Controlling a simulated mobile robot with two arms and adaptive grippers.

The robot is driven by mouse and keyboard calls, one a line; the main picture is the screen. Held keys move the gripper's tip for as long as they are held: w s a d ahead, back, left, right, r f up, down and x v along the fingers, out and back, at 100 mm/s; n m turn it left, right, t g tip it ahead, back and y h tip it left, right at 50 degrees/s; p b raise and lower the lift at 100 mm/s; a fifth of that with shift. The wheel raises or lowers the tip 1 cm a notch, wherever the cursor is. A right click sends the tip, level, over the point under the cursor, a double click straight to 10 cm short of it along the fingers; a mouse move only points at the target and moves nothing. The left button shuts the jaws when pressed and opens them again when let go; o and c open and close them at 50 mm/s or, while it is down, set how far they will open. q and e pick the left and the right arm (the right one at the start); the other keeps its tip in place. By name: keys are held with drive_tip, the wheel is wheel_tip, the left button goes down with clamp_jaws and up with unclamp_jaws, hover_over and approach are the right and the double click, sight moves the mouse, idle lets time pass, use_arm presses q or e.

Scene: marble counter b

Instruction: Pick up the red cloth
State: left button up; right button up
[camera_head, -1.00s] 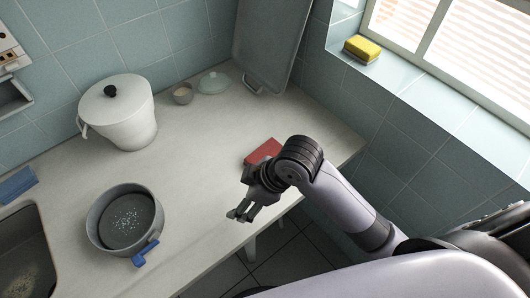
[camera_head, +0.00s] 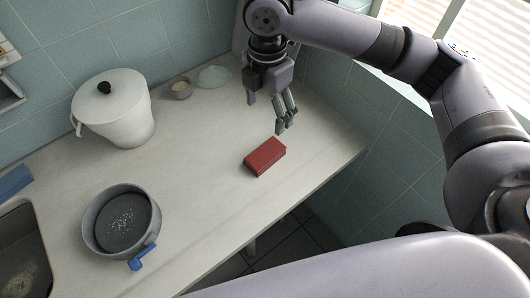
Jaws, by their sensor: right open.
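The red cloth (camera_head: 265,157) lies as a folded block on the pale counter, near its right front edge, and is fully in view. My right gripper (camera_head: 266,115) is open and empty, pointing down above the counter. In the picture it is just above and behind the cloth, apart from it. My left gripper is not in view.
A white lidded pot (camera_head: 115,112) stands at the back left. A grey pan (camera_head: 121,222) with a blue handle sits at the front left, beside the sink (camera_head: 22,262). A small cup (camera_head: 181,89) and a pale green lid (camera_head: 214,76) are at the back. The counter (camera_head: 195,180) left of the cloth is clear.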

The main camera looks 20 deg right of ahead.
hover_over(265, 153)
wheel_tip(265, 153, down, 11)
drive_tip(key=shift+s+d+f+p, duration=0.1)
drive_tip(key=shift+s+f+p, duration=0.1)
drive_tip(key=shift+p, duration=0.25)
drive_tip(key=f, duration=0.2)
drive_tip(key=f+p, duration=0.1)
drive_tip(key=f, duration=0.1)
drive_tip(key=shift+w+a, duration=0.15)
drive_tip(key=shift+a, duration=0.05)
drive_tip(key=shift+f, duration=0.65)
drive_tip(key=shift+c, duration=0.4)
drive_tip(key=c, duration=1.2)
drive_tip(key=shift+o, duration=0.2)
drive_tip(key=shift+r, duration=0.15)
wheel_tip(265, 153, up, 20)
drive_tip(key=b, duration=0.1)
